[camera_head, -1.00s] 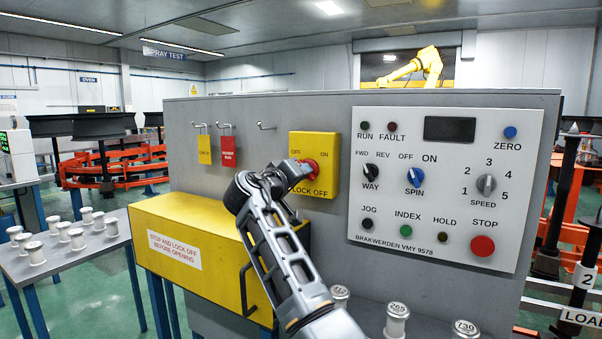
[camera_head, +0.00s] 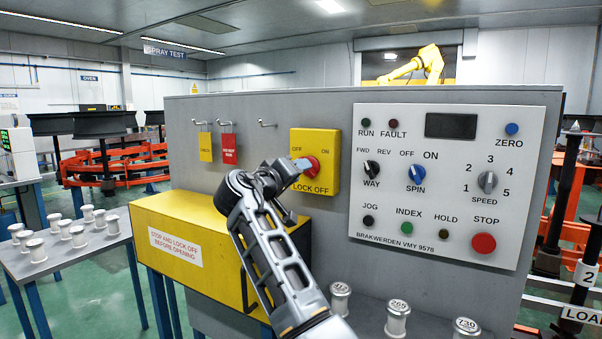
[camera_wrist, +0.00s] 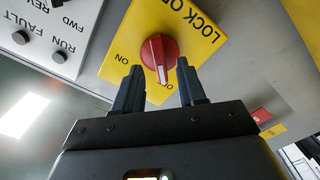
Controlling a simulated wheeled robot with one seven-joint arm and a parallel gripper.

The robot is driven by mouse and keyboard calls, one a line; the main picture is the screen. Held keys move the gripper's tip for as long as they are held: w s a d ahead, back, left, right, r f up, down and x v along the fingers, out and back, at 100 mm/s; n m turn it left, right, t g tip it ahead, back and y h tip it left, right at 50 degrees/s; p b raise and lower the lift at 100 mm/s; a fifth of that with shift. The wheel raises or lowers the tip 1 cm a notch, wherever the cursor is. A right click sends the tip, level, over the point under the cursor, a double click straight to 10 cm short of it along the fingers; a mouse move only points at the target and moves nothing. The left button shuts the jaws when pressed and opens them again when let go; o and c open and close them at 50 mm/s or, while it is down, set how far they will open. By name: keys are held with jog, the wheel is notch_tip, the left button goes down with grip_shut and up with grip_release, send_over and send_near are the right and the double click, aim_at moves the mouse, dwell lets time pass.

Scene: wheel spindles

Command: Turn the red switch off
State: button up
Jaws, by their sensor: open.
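The red switch (camera_head: 312,167) is a round knob on a yellow LOCK OFF plate (camera_head: 329,177), with OFF at upper left and ON at upper right. In the wrist view, the red switch (camera_wrist: 157,52) has a white pointer line aimed down, towards the partly hidden OFF lettering; ON is to its left. My gripper (camera_wrist: 159,66) is open, with its two dark fingertips on either side of the knob in the picture. Gaps show at both sides; I cannot tell how deep the fingers reach. In the head view my gripper (camera_head: 300,166) is just left of the knob, partly covering it.
A white control panel (camera_head: 450,260) with knobs and a red stop button (camera_head: 483,243) is to the right. A yellow box (camera_head: 190,210) juts out below left. Red and yellow tags hang from hooks at left. Silver spindles stand on the shelf below.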

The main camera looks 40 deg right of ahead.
jog(key=v, duration=0.5)
jog(key=shift+a+b, duration=0.1)
jog(key=shift+b, duration=0.2)
